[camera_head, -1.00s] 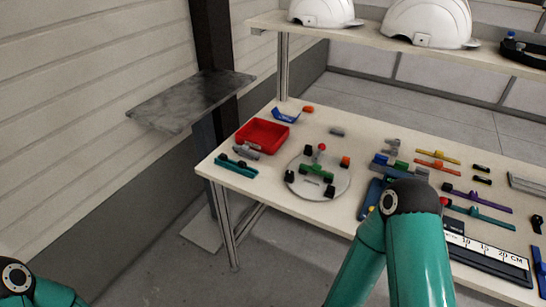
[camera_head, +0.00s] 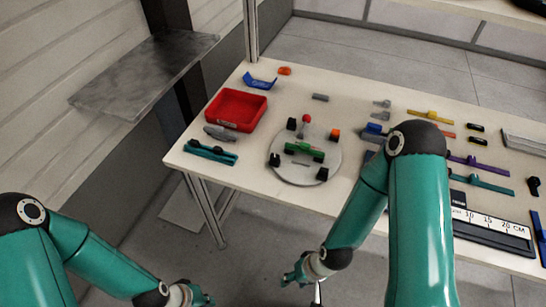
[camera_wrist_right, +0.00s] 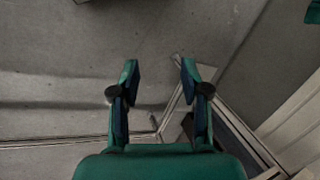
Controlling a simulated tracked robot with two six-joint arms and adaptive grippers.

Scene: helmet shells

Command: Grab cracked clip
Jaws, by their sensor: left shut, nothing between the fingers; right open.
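I cannot tell which part is the cracked clip. A green clip-like part (camera_head: 303,148) sits on the round grey plate (camera_head: 290,172), among black blocks, an orange block and a red knob. A teal part (camera_head: 211,152) with dark pieces lies at the table's left edge, with a grey part (camera_head: 221,133) beside it. My left gripper (camera_head: 199,297) is shut and empty at the bottom, in front of the table. My right gripper (camera_head: 297,275) is open and empty, also short of the table. In the right wrist view its open fingers (camera_wrist_right: 160,78) have only floor between them.
A red tray (camera_head: 237,126) and a blue holder (camera_head: 260,81) stand at the table's left. Several coloured clips, a ruler (camera_head: 490,225) and small grey parts lie at the right. A grey shelf (camera_head: 145,76) juts out at the left.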

